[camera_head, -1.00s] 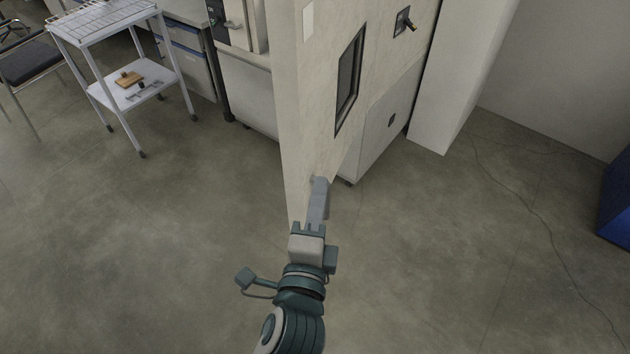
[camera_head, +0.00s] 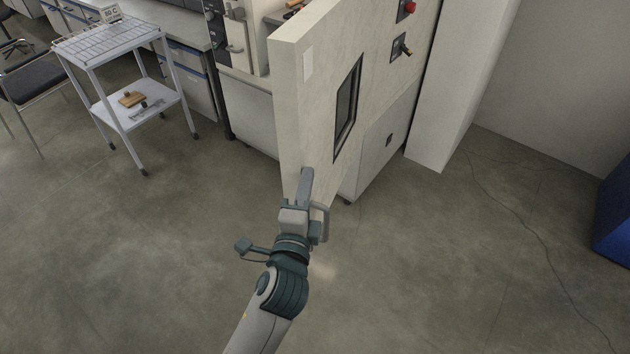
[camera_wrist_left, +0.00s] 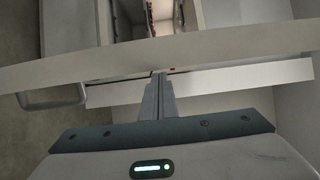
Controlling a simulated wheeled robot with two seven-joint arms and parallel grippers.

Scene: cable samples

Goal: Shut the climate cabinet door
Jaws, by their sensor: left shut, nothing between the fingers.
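The climate cabinet door (camera_head: 318,110) is a thick cream panel with a dark window (camera_head: 347,108). It stands open, its free edge towards me. In the left wrist view, the door (camera_wrist_left: 200,47) crosses the picture as a pale band, with an open compartment (camera_wrist_left: 150,18) beyond it. A pale loop handle (camera_head: 326,220) sits low by the free edge; it also shows at the left in the left wrist view (camera_wrist_left: 52,98). My left gripper (camera_head: 306,173) is shut and empty, its tips at the door's lower free edge; contact is unclear. My right gripper is out of view.
A white trolley (camera_head: 110,44) with a wire rack stands at the left, near a dark chair (camera_head: 40,78). A white column (camera_head: 460,90) stands right of the cabinet's lower unit (camera_head: 380,150). A blue box (camera_head: 612,215) is at the far right.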

